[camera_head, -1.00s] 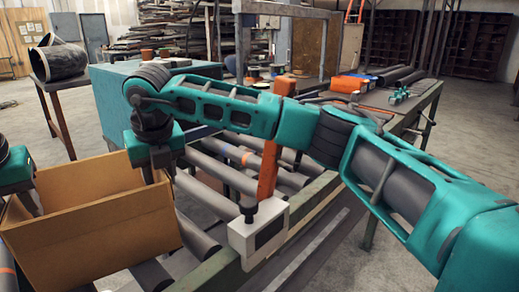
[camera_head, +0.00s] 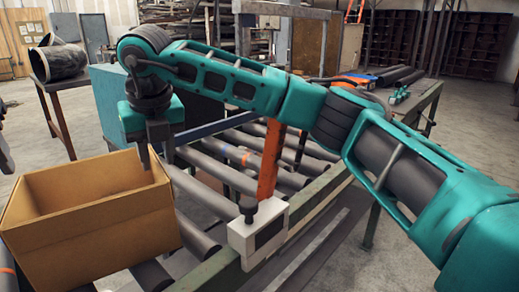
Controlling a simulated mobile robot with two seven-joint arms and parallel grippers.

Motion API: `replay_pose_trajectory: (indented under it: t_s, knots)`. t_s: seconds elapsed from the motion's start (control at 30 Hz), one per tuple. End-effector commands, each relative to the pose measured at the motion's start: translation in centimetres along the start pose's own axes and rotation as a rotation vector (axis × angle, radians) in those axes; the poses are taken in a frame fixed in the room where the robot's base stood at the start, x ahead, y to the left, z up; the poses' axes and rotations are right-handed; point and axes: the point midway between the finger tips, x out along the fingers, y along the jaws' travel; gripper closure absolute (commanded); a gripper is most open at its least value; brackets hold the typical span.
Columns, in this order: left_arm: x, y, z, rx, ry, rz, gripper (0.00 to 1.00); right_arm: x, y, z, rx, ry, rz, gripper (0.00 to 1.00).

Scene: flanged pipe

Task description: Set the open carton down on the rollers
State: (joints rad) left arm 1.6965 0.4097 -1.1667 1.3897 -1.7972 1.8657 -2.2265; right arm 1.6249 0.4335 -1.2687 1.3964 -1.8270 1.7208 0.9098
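The open carton (camera_head: 100,243), a brown box with no lid closed over it, stands upright at the lower left, apparently resting on the grey rollers (camera_head: 196,232). Its inside looks empty where I can see in. My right gripper (camera_head: 157,162) points down at the carton's far right corner, with its fingers apart and nothing seen between them. The fingertips are around rim height; I cannot tell whether they touch the cardboard. Only a dark piece of my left gripper (camera_head: 5,156) shows at the left edge, clear of the carton. Its fingers cannot be made out.
An orange post (camera_head: 269,160) with a white box (camera_head: 258,234) stands on the conveyor's near side rail, right of the carton. A teal cabinet (camera_head: 106,100) stands behind the conveyor. A workbench (camera_head: 417,98) is at the right back. Rollers right of the carton are bare.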

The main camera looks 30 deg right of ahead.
Motion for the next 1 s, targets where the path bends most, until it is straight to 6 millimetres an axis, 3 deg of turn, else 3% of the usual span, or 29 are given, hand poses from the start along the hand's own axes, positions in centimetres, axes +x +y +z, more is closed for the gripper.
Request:
replay_pose_trajectory:
  t_s: [0.1,0.33,1.0]
  knots:
    - [0.0,0.0,0.0,0.000,0.000,0.000,0.65,-2.7,0.1,0.1,0.000,-0.004,0.001,0.65]
    - [0.1,0.0,0.0,0.001,0.000,0.000,0.65,-5.7,0.0,0.0,0.000,-0.001,0.000,0.65]
    - [0.1,0.0,0.0,0.000,0.000,0.000,0.65,-6.3,0.0,0.0,0.000,0.000,0.000,0.65]
